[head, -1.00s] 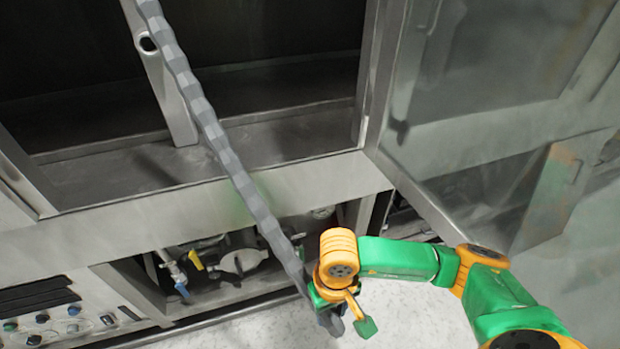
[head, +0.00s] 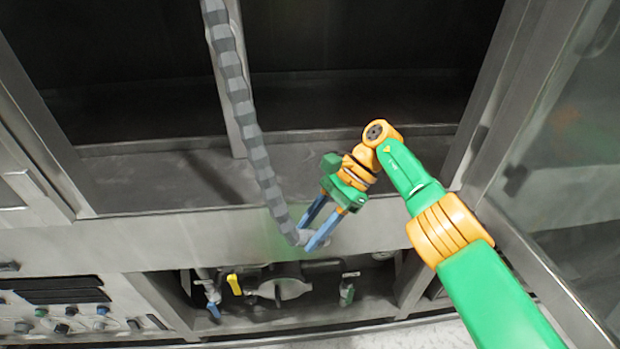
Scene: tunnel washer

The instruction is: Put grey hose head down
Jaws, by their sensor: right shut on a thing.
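The grey hose (head: 247,120) hangs from the top of the head view and runs down in front of the washer opening. Its lower end, the grey hose head (head: 298,237), is between the blue fingers of my right gripper (head: 312,236). The right gripper is shut on it, at about the height of the front sill. The fingers point down and to the left and cover part of the hose head. My left gripper is not in view.
The washer's open bay (head: 130,180) has a flat metal ledge, split by an upright post (head: 228,80). Below the sill (head: 180,239) is a recess with valves (head: 280,289). A control panel (head: 75,320) is lower left. An open door (head: 570,170) stands at right.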

